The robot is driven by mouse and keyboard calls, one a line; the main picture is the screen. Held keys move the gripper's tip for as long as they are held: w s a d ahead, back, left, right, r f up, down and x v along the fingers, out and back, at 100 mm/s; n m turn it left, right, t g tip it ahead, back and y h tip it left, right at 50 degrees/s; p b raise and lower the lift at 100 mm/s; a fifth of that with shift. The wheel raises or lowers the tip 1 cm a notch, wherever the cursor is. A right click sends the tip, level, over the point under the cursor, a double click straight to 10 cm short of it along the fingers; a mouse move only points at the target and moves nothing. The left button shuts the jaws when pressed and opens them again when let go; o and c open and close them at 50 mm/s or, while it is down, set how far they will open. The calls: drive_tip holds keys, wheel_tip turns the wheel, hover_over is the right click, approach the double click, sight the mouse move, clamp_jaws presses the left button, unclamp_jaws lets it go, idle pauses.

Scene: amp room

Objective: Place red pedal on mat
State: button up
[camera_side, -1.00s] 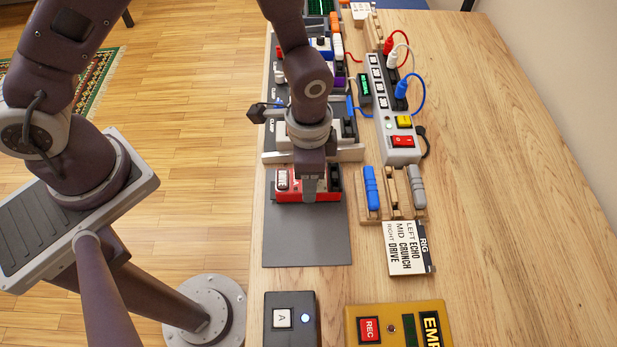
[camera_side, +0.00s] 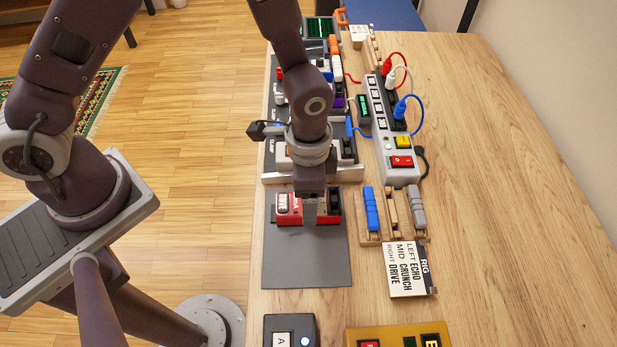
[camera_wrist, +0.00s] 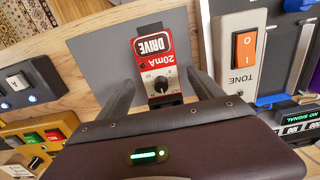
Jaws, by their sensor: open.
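The red DRIVE pedal (camera_side: 293,221) lies at the far end of the dark grey mat (camera_side: 305,262), just in front of the grey rail of the pedalboard. My gripper (camera_side: 309,218) is open, low over the pedal. In the wrist view its two fingers stand on either side of the pedal, with a gap on each side.
The pedalboard with other pedals (camera_side: 349,150) is behind the mat. A dark A-button box (camera_side: 290,330) is in front. The far-right tabletop is clear.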

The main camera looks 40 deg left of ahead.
wheel_tip(320, 180, up, 10)
drive_tip(key=shift+r, duration=0.25)
drive_tip(key=s+a+r+n+t, duration=0.25)
drive_tip(key=a+r, duration=0.45)
drive_tip(key=r, duration=0.4)
drive_tip(key=s+a+r+n+t, duration=0.3)
drive_tip(key=s+a+r+n, duration=0.3)
drive_tip(key=s, duration=0.5)
drive_tip(key=shift+a+r, duration=0.3)
drive_tip(key=shift+a, duration=0.75)
drive_tip(key=shift+n, duration=0.25)
